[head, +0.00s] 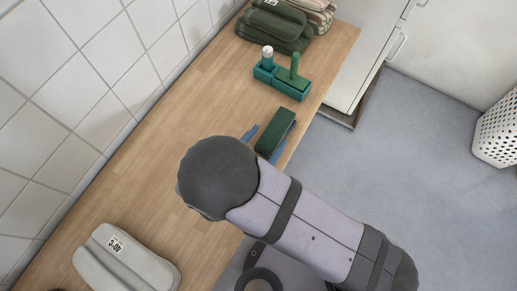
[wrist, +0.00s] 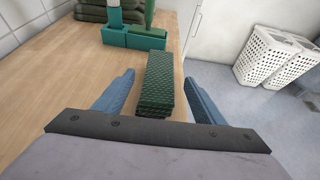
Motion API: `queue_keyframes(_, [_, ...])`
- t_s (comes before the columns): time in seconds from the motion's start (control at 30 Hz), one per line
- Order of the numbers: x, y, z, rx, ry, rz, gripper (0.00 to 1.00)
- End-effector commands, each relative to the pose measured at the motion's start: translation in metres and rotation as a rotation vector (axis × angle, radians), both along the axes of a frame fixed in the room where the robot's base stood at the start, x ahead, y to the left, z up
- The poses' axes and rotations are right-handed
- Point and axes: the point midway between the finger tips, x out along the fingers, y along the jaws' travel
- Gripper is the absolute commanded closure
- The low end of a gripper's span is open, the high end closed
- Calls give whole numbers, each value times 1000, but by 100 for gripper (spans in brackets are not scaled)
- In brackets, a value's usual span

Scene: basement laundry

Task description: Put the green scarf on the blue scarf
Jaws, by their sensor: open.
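The green scarf (head: 275,131) is a dark green, folded, narrow block on the wooden counter, close to its right edge. In the wrist view the green scarf (wrist: 159,80) lies lengthwise between the blue fingers of my gripper (wrist: 159,75), with a gap on each side. My gripper (head: 265,140) is open, with one finger on either side of the scarf's near part. My arm hides some of the counter in the head view. I cannot make out a blue scarf in either view; it may be hidden behind my arm.
A teal holder (head: 283,79) with two upright bottle-like items stands beyond the scarf. Folded dark green cloths (head: 273,25) lie at the far end. A grey-white folded bundle (head: 126,258) lies on the near counter. A tiled wall runs along the left; white baskets (wrist: 267,58) stand on the floor.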

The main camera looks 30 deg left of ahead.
Motion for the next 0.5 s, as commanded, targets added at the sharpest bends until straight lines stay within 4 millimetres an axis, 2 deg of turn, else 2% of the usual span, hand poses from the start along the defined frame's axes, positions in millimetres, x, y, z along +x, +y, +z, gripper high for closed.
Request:
queue_keyframes(0.03, [-9,2,2,3,0,5,36])
queue_keyframes(0.2, [-31,1,12,1,-1,3,36])
queue_keyframes(0.5, [-45,0,19,-1,0,-1,36])
